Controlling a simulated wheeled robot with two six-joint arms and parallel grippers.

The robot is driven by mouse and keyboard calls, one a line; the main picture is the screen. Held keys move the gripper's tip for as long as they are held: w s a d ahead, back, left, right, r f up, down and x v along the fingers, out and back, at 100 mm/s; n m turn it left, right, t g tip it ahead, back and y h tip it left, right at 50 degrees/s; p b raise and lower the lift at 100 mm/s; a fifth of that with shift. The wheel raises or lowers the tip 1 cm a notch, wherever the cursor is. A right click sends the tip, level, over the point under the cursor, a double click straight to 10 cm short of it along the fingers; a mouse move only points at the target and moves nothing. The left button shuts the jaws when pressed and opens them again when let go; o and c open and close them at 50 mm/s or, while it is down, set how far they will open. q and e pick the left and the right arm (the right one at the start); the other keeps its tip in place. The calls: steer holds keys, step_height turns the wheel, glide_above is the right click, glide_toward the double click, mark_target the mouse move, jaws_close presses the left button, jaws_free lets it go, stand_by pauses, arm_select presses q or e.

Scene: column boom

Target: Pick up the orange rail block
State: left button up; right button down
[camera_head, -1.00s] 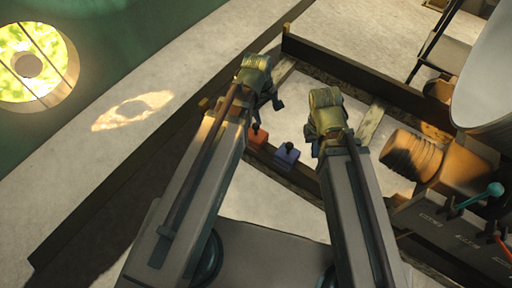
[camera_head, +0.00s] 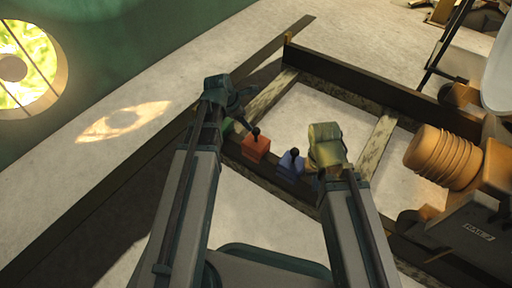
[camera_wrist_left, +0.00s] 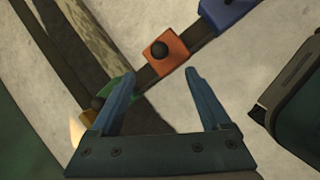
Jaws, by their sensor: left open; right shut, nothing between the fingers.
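The orange rail block (camera_head: 256,149), with a dark knob on top, sits on a dark rail between a green block and a blue block. It also shows in the left wrist view (camera_wrist_left: 165,53), beyond my fingertips and between their lines. My left gripper (camera_wrist_left: 157,80) is open and empty, short of the block. In the head view my left gripper (camera_head: 243,105) is just left of and above the block. My right gripper (camera_head: 324,140) is to the right of the blue block; its fingers are mostly hidden behind its wrist.
The blue block (camera_head: 291,164) is right of the orange one. The green block (camera_wrist_left: 120,86) is close to my left finger in the wrist view. A dark beam frame (camera_head: 370,85) surrounds pale floor. A ribbed orange cylinder (camera_head: 441,157) stands at right.

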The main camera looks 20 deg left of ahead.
mark_target(254, 129)
arm_select(q)
steer(key=shift+b+x, duration=3.85)
steer(key=shift+x, duration=0.45)
steer(key=b+x, duration=0.4)
steer(key=x, duration=0.1)
steer(key=shift+f+b, duration=0.2)
steer(key=shift+b, duration=0.2)
steer(key=shift+r, duration=0.15)
jaws_close()
